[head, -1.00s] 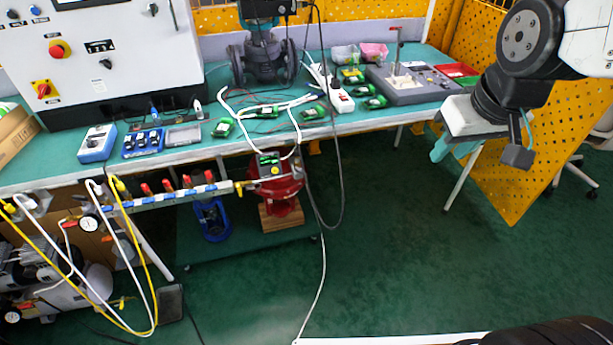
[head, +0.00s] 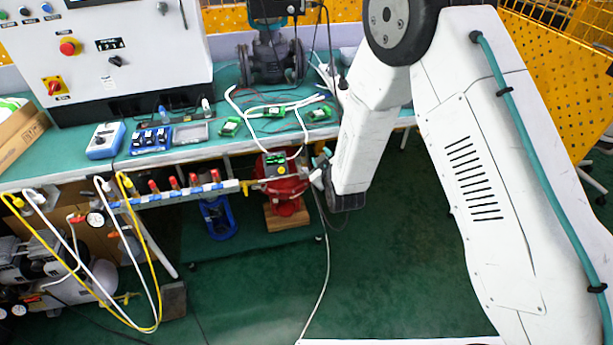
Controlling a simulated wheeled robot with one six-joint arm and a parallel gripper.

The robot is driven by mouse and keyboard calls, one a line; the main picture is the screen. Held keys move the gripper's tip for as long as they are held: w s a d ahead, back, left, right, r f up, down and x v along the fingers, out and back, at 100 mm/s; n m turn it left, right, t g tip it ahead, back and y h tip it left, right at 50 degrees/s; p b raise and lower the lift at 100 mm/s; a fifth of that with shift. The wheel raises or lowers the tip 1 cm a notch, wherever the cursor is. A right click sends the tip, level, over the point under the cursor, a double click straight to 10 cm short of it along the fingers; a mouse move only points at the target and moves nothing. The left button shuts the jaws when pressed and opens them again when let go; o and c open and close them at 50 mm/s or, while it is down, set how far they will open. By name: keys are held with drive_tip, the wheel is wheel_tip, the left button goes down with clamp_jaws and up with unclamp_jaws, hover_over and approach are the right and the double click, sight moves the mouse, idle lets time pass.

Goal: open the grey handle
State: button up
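I cannot make out a grey handle for certain in the head view. A manifold bar (head: 185,196) runs along the table's front edge, with several red handles (head: 174,183) on top and a yellow-handled valve (head: 247,187) at its right end. To the right of that valve is a red device (head: 285,187) with a green and black top, standing on a wooden block. My gripper (head: 321,168) is just right of the red device, small and partly hidden by my own arm. Whether its fingers are open, or touch anything, does not show.
The teal worktable (head: 220,148) holds green circuit boards (head: 272,111), a blue meter (head: 104,140) and a dark valve body (head: 270,60). White and yellow hoses (head: 155,290) loop down at left. A white hose (head: 326,265) hangs to the floor. My arm covers the table's right part.

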sight(305, 172)
drive_tip(key=s+a+f+n+t+y, duration=0.1)
drive_tip(key=s+f+t, duration=0.15)
drive_tip(key=f, duration=0.25)
drive_tip(key=s+a+f+n+t, duration=0.1)
drive_tip(key=s+a+f+n, duration=0.15)
drive_tip(key=f, duration=0.25)
drive_tip(key=shift+m+g, duration=0.25)
drive_tip(key=shift+m, duration=0.1)
drive_tip(key=x, duration=0.7)
drive_tip(key=shift+w+d+r, duration=0.15)
drive_tip(key=shift+d+r, duration=0.05)
drive_tip(key=shift+d, duration=0.05)
clamp_jaws()
